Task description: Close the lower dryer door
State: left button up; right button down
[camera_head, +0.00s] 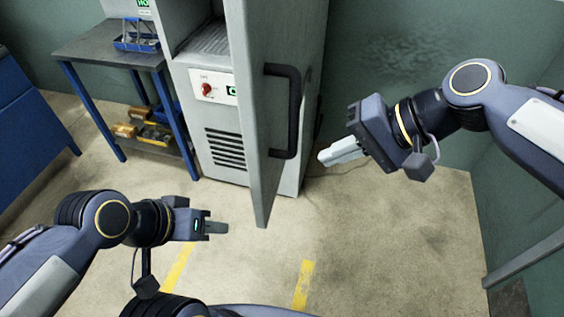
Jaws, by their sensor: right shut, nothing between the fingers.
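The dryer (212,115) is a grey cabinet at the top centre. Its grey door (258,120) stands open, swung out towards me, and I see it nearly edge-on. A black bar handle (293,112) is on the door's right-hand face. My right gripper (324,158) is shut and empty, to the right of the handle's lower end, with a small gap in the picture. My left gripper (226,228) is low in front of the dryer, left of the door's bottom corner; its fingers are seen side-on, so their opening is unclear.
A blue cabinet (22,125) is at the far left. A green wall (400,60) bounds the right. Floor (390,240) in front is clear.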

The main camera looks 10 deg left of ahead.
aim_at(264, 170)
jog(key=x, duration=0.3)
jog(key=a+r+p+x, duration=0.1)
jog(key=x, duration=0.5)
jog(key=shift+s+a+r, duration=0.15)
jog(key=shift+a+r, duration=0.05)
jog(key=shift+a+p, duration=0.3)
jog(key=shift+a, duration=0.3)
jog(key=shift+a, duration=0.1)
